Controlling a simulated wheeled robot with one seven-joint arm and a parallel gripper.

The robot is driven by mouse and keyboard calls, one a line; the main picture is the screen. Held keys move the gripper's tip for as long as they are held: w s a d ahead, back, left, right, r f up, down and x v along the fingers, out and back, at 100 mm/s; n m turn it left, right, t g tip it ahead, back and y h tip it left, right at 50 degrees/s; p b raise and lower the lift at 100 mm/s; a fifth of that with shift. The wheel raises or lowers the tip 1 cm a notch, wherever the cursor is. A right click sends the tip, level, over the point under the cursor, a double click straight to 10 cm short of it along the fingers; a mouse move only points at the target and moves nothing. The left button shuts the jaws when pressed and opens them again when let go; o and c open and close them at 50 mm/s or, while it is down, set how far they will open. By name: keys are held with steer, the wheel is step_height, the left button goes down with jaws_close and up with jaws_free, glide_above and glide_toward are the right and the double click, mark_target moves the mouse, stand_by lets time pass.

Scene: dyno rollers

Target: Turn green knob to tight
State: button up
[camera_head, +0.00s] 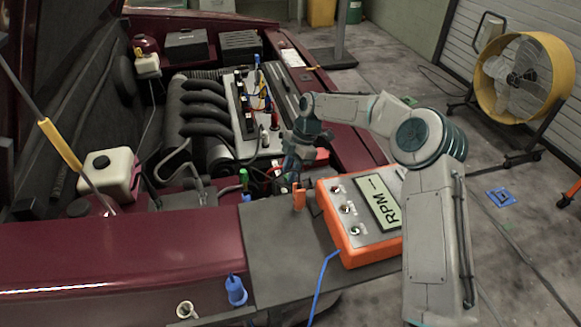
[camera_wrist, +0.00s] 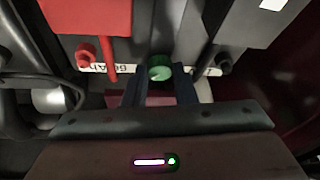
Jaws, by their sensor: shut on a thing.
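The green knob (camera_wrist: 160,70) is a small round cap in the wrist view, with a lighter mark across its face. It sits between the two dark fingers of my gripper (camera_wrist: 159,88), which are shut on it. In the head view, my gripper (camera_head: 291,168) reaches down into the engine bay beside the orange RPM box. The knob between its fingers cannot be made out there. I cannot read any tight marking near the knob.
In the wrist view, a red terminal (camera_wrist: 86,55) and a dark terminal (camera_wrist: 222,62) flank the knob beside a 60Ah label. The orange RPM box (camera_head: 360,215) stands close to my arm. The maroon front panel (camera_head: 120,248) and engine (camera_head: 205,105) surround the bay.

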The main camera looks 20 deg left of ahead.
steer(key=n+h, duration=0.1)
steer(key=n, duration=0.1)
steer(key=n+p, duration=0.1)
steer(key=n, duration=0.1)
steer(key=shift+w+a+n+g+h, duration=0.15)
steer(key=shift+n+g+h, duration=0.15)
steer(key=shift+h, duration=0.1)
steer(key=shift+n+h+p, duration=0.6)
steer(key=shift+n+h, duration=0.1)
steer(key=shift+n, duration=1.2)
steer(key=o, duration=1)
steer(key=shift+a, duration=0.1)
